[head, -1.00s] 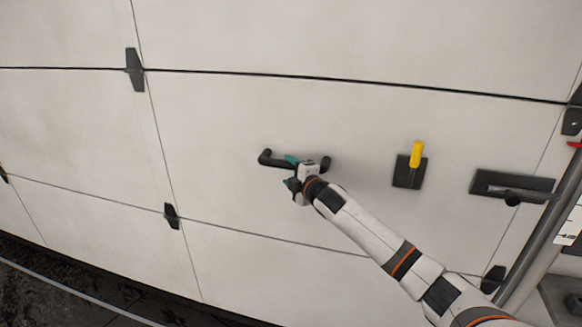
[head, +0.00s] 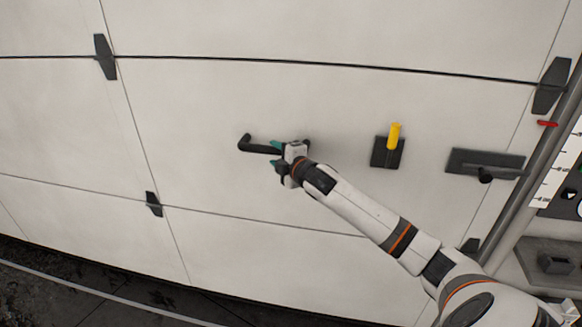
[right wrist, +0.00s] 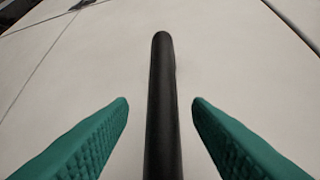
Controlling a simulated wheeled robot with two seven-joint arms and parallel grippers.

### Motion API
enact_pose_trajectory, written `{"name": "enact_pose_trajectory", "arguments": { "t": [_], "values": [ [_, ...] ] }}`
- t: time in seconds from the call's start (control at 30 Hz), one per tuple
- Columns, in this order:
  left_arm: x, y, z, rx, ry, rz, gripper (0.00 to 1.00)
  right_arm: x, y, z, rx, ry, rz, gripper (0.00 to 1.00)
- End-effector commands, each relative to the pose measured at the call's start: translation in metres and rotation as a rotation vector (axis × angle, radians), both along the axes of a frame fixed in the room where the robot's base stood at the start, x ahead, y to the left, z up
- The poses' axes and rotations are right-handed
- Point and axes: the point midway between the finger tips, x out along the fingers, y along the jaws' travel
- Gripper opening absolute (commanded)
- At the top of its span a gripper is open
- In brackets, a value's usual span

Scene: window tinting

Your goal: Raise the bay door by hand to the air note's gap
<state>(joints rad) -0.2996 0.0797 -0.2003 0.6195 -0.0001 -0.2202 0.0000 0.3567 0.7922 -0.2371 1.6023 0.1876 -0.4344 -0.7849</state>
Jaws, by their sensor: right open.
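The white panelled bay door (head: 230,105) fills most of the head view. Its black bar handle (head: 262,148) sits on the middle panel. My right gripper (head: 277,157) is at the handle's right part, with its teal fingers above and below the bar. In the right wrist view the black bar (right wrist: 162,110) runs between the two teal fingers of my right gripper (right wrist: 160,115), with a clear gap on both sides. The fingers are open and do not touch the bar. My left gripper is not in view.
A black plate with a yellow handle (head: 393,137) and a black latch plate (head: 485,163) are on the door, right of the handle. A grey post (head: 545,150), a red marker (head: 547,124) and a white scale (head: 560,170) stand at the right edge. Dark floor lies below.

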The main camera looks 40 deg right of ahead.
Motion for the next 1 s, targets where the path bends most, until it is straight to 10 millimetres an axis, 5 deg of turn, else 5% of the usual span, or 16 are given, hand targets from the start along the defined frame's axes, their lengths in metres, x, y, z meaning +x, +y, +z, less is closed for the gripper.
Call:
{"name": "enact_pose_trajectory", "arguments": {
  "t": [0.4,1.0],
  "values": [
    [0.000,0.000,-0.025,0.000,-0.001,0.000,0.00,-0.073,0.004,0.005,0.001,0.006,0.000,0.45],
    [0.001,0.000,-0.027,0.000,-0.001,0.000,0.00,-0.085,0.006,0.009,0.003,0.006,-0.001,0.45]
  ]
}}
